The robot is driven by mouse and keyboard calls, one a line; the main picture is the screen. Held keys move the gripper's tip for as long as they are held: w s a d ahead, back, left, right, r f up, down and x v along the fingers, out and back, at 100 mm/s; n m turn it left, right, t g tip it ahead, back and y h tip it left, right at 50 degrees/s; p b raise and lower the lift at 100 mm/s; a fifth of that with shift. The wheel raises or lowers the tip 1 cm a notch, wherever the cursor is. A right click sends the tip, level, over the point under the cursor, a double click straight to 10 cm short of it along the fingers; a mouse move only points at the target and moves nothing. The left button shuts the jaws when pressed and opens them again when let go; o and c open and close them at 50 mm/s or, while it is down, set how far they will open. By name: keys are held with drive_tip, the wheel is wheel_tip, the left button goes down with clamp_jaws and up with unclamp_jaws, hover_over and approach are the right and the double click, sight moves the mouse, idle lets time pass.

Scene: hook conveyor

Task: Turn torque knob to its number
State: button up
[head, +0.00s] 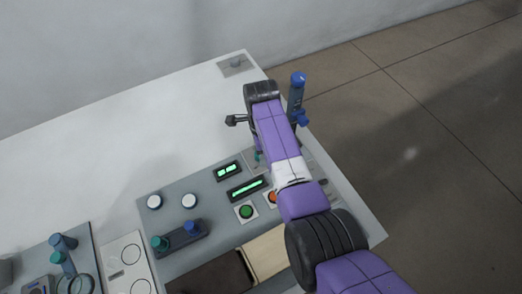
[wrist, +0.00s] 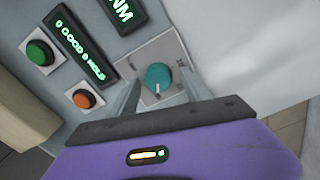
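The torque knob (wrist: 158,78) is a round teal knob with a white pointer line, on a light square plate (wrist: 140,56) with small dark marks around it. The pointer aims toward the bottom of the wrist view; the marks are too small to read. My gripper (wrist: 160,77) is open, one finger on each side of the knob, with gaps visible between fingers and knob. In the head view a bit of the teal knob (head: 257,156) shows beside my purple arm, which hides the gripper. A green-lit display ending in "NM" (wrist: 122,10) is cut off at the wrist view's top.
A longer display (wrist: 80,46) seems to read "0 GOOD 0 HOLD". A green button (wrist: 39,52) and an orange button (wrist: 83,99) sit beside it. A blue-handled tool (head: 297,95) stands behind my arm.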

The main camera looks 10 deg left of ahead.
drive_tip(key=shift+r+b, duration=0.35)
drive_tip(key=shift+r, duration=3.5)
